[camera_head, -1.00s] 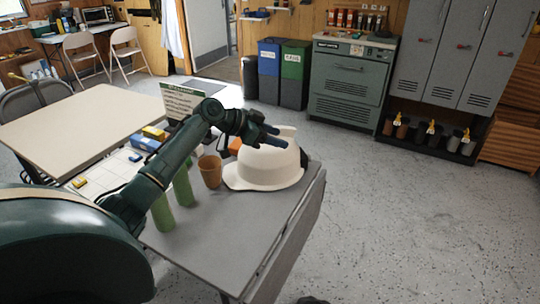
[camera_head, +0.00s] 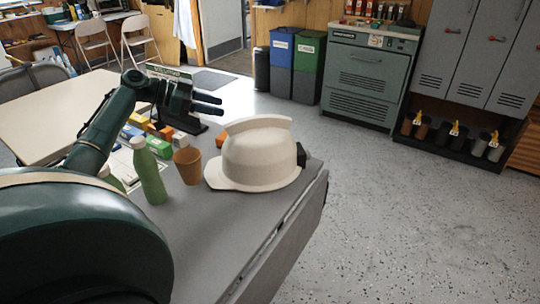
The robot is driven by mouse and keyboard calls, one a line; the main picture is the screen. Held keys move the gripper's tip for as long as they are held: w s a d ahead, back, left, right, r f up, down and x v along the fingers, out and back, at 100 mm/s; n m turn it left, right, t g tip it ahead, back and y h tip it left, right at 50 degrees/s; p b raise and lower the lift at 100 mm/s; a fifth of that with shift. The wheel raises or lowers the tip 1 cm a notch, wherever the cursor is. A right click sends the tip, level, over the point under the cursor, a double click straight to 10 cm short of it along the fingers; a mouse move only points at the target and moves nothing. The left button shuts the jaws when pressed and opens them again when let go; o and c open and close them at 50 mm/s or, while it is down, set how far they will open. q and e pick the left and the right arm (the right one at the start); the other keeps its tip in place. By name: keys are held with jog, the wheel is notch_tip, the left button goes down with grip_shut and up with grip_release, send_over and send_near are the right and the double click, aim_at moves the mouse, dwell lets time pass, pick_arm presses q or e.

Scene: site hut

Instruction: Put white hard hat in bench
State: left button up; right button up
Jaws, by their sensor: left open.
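The white hard hat (camera_head: 258,160) sits upright on the near right part of the grey table (camera_head: 240,215), close to its right edge. My left gripper (camera_head: 210,104) is open and empty, up and to the left of the hat, with its fingers pointing right and apart from the hat. A low dark bench (camera_head: 440,150) stands under the grey lockers at the far right, with several boot-like items and yellow tags in it. My right gripper is not in view.
Several small coloured boxes (camera_head: 158,146) lie behind. Blue and green bins (camera_head: 296,66) and a green cabinet (camera_head: 366,76) stand behind open floor.

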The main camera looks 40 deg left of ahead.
aim_at(256, 117)
pick_arm(q)
jog(key=p+x, duration=0.1)
jog(key=x, duration=1.2)
jog(key=shift+w+f+p, duration=0.25)
jog(key=shift+p, duration=0.1)
grip_shut()
